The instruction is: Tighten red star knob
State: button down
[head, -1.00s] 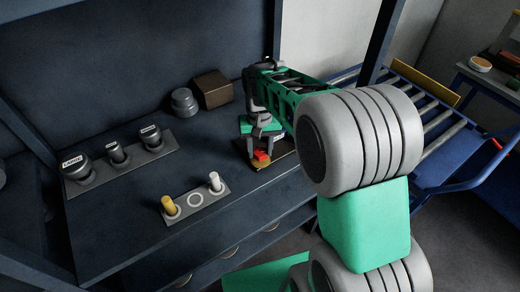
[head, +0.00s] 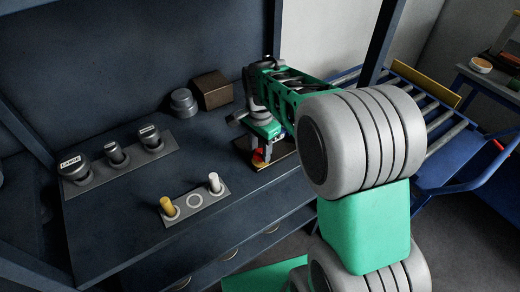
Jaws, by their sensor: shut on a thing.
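The red star knob (head: 257,156) sits over a small board (head: 284,163) at the right part of the dark workbench. It shows only as a small red patch, partly hidden by my fingers. My gripper (head: 262,157), on the end of my green and grey arm, points down and is shut on the knob. The yellowish round part under the knob is mostly covered by my gripper.
A grey strip with a yellow peg (head: 168,206), a white ring and a white peg (head: 215,183) lies to the left. Several dark knobs, one labelled LARGE (head: 75,169), stand farther left. A brown block (head: 213,90) and a grey round part (head: 183,102) stand behind.

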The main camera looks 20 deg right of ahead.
aim_at(260, 152)
jog(key=m, duration=0.6)
jog(key=shift+r, duration=0.1)
jog(key=shift+m, duration=0.4)
jog(key=c, duration=0.8)
grip_release()
jog(key=shift+c, duration=0.2)
notch_tip(260, 152, up, 8)
jog(key=shift+f+b, duration=0.15)
jog(key=shift+b, duration=0.5)
